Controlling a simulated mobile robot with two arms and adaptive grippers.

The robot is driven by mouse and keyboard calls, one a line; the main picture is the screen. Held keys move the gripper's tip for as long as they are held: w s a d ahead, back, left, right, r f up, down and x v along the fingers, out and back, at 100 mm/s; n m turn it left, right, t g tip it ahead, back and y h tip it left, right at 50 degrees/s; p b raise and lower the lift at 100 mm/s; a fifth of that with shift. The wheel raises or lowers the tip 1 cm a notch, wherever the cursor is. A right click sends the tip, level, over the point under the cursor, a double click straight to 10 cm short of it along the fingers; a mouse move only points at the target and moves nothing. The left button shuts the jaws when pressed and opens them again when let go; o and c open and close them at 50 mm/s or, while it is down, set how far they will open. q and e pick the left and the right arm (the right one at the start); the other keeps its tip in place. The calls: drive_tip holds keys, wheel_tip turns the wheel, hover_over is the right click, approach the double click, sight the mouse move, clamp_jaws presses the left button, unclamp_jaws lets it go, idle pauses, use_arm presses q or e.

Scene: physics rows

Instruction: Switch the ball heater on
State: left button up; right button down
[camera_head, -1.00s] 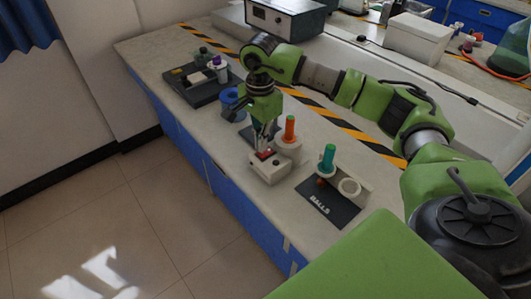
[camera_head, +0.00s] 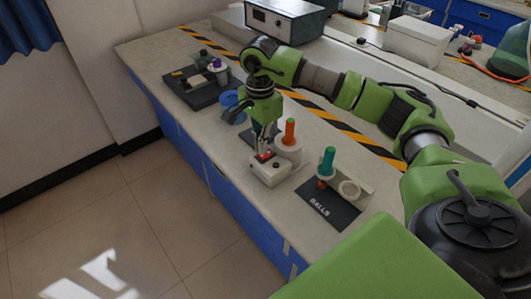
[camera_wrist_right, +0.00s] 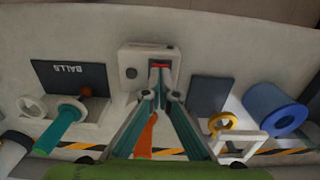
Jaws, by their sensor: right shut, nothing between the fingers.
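An orange handle (camera_head: 290,131) stands upright on a white round base just behind the box. My left gripper is out of view.
A dark BALLS mat (camera_head: 325,208) lies to the right, with a teal handle (camera_head: 328,160) and a white ring (camera_head: 350,189). A blue cup (camera_head: 230,98) and a dark tray (camera_head: 200,98) stand to the left. A striped strip (camera_head: 345,127) runs behind.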

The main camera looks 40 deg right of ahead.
sight(261, 156)
drive_tip(key=shift+f+b, duration=0.85)
drive_tip(key=shift+f, duration=0.3)
idle(0.6)
drive_tip(key=shift+r, duration=0.2)
drive_tip(key=shift+r+p, duration=2.35)
drive_tip(key=shift+r, duration=1.1)
drive_tip(key=shift+f, duration=0.1)
